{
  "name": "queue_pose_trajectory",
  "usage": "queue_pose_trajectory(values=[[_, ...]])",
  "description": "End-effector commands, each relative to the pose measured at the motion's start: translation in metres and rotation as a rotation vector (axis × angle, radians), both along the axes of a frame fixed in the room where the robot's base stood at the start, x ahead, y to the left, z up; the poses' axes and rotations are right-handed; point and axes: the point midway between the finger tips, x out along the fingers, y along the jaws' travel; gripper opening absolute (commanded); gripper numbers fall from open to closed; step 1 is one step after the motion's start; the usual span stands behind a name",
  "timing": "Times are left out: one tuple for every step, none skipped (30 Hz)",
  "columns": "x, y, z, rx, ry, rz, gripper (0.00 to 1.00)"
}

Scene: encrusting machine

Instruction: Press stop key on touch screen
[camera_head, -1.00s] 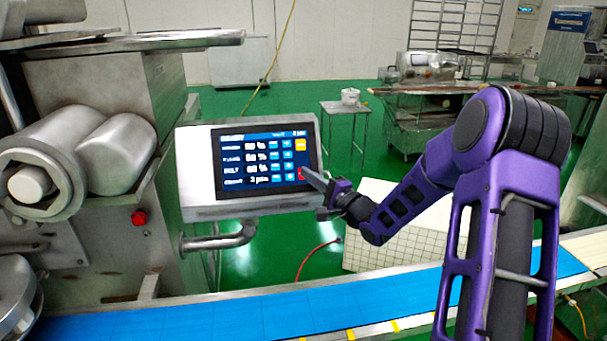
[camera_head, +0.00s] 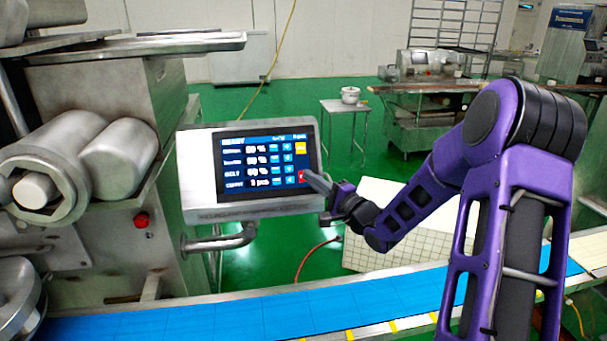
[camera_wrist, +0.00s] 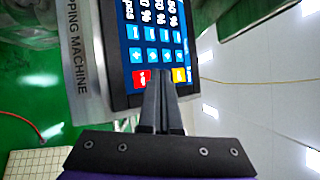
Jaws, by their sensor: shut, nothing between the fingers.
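The touch screen (camera_head: 266,163) is a tilted panel in a light metal housing, left of centre in the head view. Its lit display has number rows and blue keys. The red stop key (camera_head: 302,176) is at the lower right of the display, below a yellow key (camera_head: 300,148). My gripper (camera_head: 308,174) is shut and empty, its fingertips at the display's right edge beside the red key. In the wrist view the fingertips (camera_wrist: 159,74) overlap the screen between the red key (camera_wrist: 141,78) and the yellow key (camera_wrist: 179,75). I cannot tell whether they touch the glass.
The steel machine (camera_head: 110,230) with rollers stands at the left, with a red round button (camera_head: 141,220) on its side. A blue conveyor belt (camera_head: 250,315) runs across the front. A small table (camera_head: 345,107) stands behind on the green floor.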

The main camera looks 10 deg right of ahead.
Motion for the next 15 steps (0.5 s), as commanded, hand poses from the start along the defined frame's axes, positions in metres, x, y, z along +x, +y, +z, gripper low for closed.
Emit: queue_pose_trajectory(values=[[-0.005, 0.000, 0.007, 0.001, 0.001, -0.001, 0.00], [-0.007, 0.000, 0.009, 0.000, -0.001, 0.000, 0.00], [-0.011, 0.000, 0.009, 0.000, -0.001, 0.000, 0.00], [-0.014, 0.000, 0.010, 0.000, -0.001, 0.000, 0.00], [-0.016, 0.000, 0.011, 0.000, -0.001, 0.000, 0.00], [-0.019, 0.000, 0.013, 0.000, -0.001, 0.000, 0.00], [-0.022, 0.000, 0.014, 0.000, -0.001, 0.000, 0.00], [-0.023, 0.000, 0.015, 0.000, -0.001, 0.000, 0.00], [-0.026, 0.000, 0.017, 0.000, -0.001, 0.000, 0.00], [-0.027, 0.000, 0.017, 0.000, -0.001, 0.000, 0.00], [-0.028, 0.000, 0.017, 0.000, 0.000, 0.000, 0.00], [-0.029, 0.000, 0.018, 0.000, 0.000, 0.000, 0.00], [-0.029, 0.000, 0.018, 0.000, -0.001, 0.001, 0.00], [-0.029, 0.000, 0.018, 0.000, -0.001, 0.001, 0.00], [-0.029, 0.000, 0.018, 0.000, -0.001, 0.001, 0.00]])
